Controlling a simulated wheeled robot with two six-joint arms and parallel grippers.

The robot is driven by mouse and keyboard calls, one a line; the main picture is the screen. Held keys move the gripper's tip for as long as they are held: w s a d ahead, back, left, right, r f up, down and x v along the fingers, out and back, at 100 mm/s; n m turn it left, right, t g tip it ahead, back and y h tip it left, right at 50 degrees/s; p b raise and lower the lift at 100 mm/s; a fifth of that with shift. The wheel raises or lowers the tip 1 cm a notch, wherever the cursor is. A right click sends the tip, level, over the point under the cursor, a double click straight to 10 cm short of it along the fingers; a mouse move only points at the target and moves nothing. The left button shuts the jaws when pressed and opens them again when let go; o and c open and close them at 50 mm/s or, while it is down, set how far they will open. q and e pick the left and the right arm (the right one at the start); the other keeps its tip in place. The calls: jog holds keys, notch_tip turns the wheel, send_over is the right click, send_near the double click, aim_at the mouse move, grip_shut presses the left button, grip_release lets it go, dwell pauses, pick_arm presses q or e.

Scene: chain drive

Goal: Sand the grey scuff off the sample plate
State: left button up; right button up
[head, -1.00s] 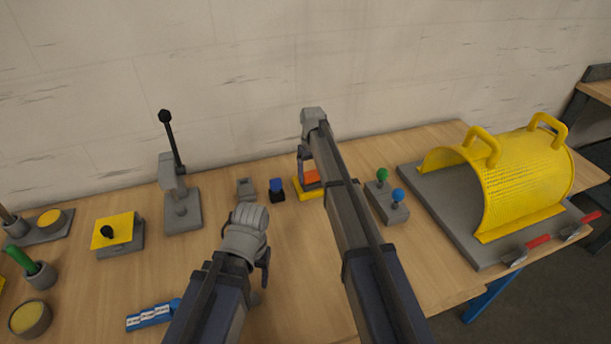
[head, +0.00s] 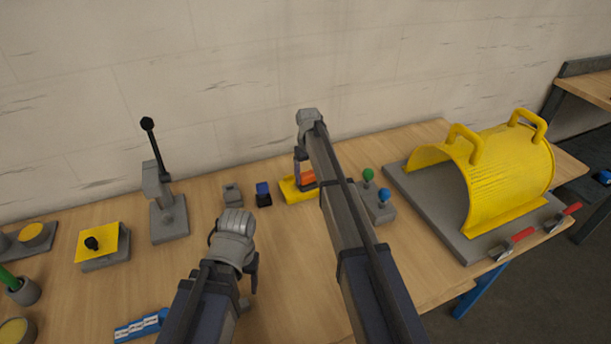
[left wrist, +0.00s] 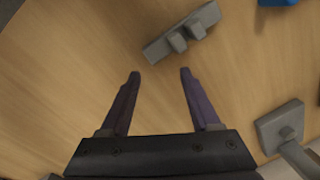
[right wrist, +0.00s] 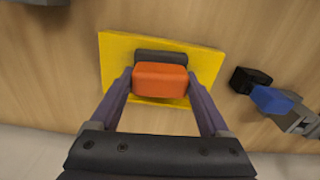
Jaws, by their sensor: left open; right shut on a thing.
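The yellow sample plate (head: 288,192) lies on the wooden bench near the back. It also shows in the right wrist view (right wrist: 118,58). My right gripper (head: 301,166) is shut on an orange block (right wrist: 160,80), with its fingers on either side of it. The block is over the plate, and a dark strip shows along its far edge. I cannot make out a grey scuff; the block and gripper cover part of the plate. My left gripper (left wrist: 158,75) is open and empty above the bench, to the left of the plate.
A blue-topped block (head: 263,194) and a small grey fixture (head: 232,195) stand left of the plate. A lever press (head: 168,218) stands further left. Right of the plate are a box with green and blue knobs (head: 380,207) and a yellow mesh guard (head: 512,180).

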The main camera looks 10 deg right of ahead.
pick_arm(q)
jog(key=shift+r, duration=0.1)
pick_arm(e)
jog(key=shift+w+d, duration=0.2)
jog(key=shift+d, duration=0.65)
jog(key=shift+w+d, duration=0.15)
jog(key=shift+d, duration=0.7)
jog(key=shift+w+d, duration=0.2)
jog(key=shift+d, duration=1.45)
jog(key=shift+s+a+r, duration=0.1)
jog(key=shift+s+a, duration=0.05)
jog(key=shift+a, duration=0.65)
jog(key=shift+s+a, duration=0.1)
jog(key=shift+a, duration=0.8)
